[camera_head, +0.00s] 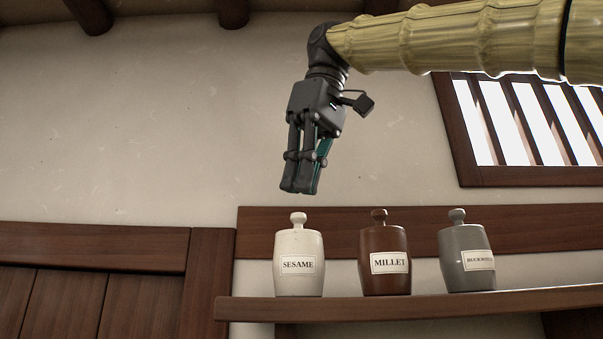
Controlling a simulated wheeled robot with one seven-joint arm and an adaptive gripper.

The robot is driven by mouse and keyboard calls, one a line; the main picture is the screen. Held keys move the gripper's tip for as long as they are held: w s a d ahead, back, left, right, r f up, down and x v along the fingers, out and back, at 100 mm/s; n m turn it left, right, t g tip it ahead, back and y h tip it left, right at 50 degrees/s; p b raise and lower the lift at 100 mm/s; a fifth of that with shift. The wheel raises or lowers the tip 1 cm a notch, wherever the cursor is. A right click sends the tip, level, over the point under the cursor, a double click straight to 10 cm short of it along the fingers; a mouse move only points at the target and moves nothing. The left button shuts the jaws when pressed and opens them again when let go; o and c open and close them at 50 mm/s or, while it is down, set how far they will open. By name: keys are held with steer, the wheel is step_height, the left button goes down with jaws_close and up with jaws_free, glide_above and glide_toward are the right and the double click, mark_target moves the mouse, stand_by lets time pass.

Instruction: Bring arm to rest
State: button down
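My gripper (300,190) hangs from my outstretched arm, which enters from the upper right. Its fingers point down and look close together at the tips. I see nothing held between them, but the view is too edge-on to tell whether they are fully shut. The gripper is above the white jar labelled SESAME (301,245), with a small gap to the jar's knob as seen here.
A brown MILLET jar (383,240) and a grey jar (462,240) with a partly readable label stand beside the white one on a wooden shelf (400,306). A barred window (560,175) is at right, wooden panelling (90,245) lower left. The upper left wall is clear.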

steer(key=shift+f+b, duration=0.95)
steer(key=shift+f, duration=0.45)
steer(key=shift+r, duration=0.1)
steer(key=shift+r+p, duration=1.25)
steer(key=shift+p, duration=0.15)
steer(key=shift+r+p, duration=0.3)
steer(key=shift+r, duration=1.9)
